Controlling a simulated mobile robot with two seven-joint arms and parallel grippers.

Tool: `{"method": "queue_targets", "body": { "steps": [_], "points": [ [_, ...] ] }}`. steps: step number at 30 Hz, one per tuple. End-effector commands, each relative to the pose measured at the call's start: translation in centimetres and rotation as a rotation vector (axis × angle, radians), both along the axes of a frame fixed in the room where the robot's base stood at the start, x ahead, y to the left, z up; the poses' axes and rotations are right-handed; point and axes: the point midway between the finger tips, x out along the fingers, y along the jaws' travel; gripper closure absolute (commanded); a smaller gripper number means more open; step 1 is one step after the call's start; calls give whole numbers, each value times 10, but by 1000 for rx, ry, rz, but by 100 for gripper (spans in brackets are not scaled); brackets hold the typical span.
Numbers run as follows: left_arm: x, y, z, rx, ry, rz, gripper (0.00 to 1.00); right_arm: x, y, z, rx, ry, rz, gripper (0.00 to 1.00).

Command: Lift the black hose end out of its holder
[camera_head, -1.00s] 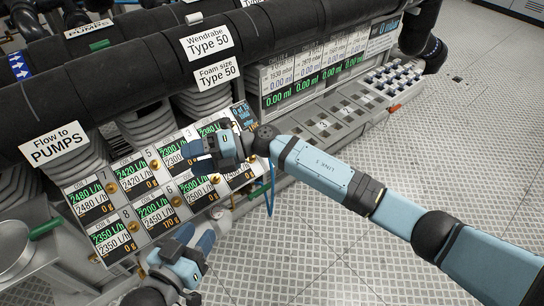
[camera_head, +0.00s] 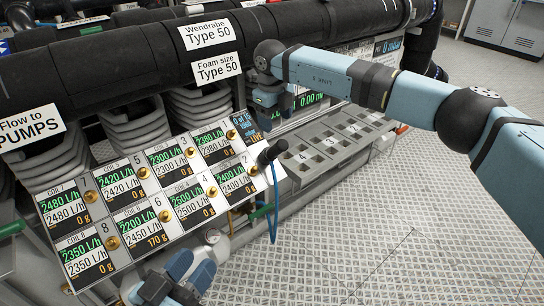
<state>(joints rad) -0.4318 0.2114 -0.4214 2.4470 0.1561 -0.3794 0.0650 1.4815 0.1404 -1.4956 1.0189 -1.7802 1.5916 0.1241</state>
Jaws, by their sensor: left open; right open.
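The black hose end (camera_head: 270,153) sticks up at a slant beside the right edge of the flow panel, in front of the numbered slots. A thin blue hose (camera_head: 275,212) hangs below it in a loop. Its holder is too small to make out clearly. My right gripper (camera_head: 270,112) is above and behind the hose end, in front of the black pipe, apart from it and empty. Its jaws are open, though seen almost from behind. My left gripper (camera_head: 190,270) is low at the bottom, below the panel, open and empty.
The flow panel (camera_head: 150,196) with green readouts and brass knobs lies left of the hose end. The large black pipe (camera_head: 120,62) runs behind. Numbered slots (camera_head: 325,150) lie to the right. The metal floor (camera_head: 390,240) in front is clear.

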Motion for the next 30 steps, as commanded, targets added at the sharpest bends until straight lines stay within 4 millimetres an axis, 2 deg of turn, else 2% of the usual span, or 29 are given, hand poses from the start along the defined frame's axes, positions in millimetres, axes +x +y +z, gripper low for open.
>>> {"method": "queue_targets", "body": {
  "steps": [1,6,14,18,24,30],
  "points": [
    [0,0,-9,7,11,-5,57,0,-1,-15,-1,4,0,33],
    [0,-2,-26,33,59,-22,57,2,-2,-44,2,2,1,33],
    [0,-2,-36,53,93,-35,57,3,-3,-61,3,3,1,33],
    [-1,-3,-50,73,119,-47,57,4,-5,-78,3,3,1,33],
    [9,3,-46,131,19,-36,57,5,-7,-106,5,2,0,33],
    [10,4,-42,139,2,-35,57,6,-7,-108,6,1,1,33]
  ]
}}
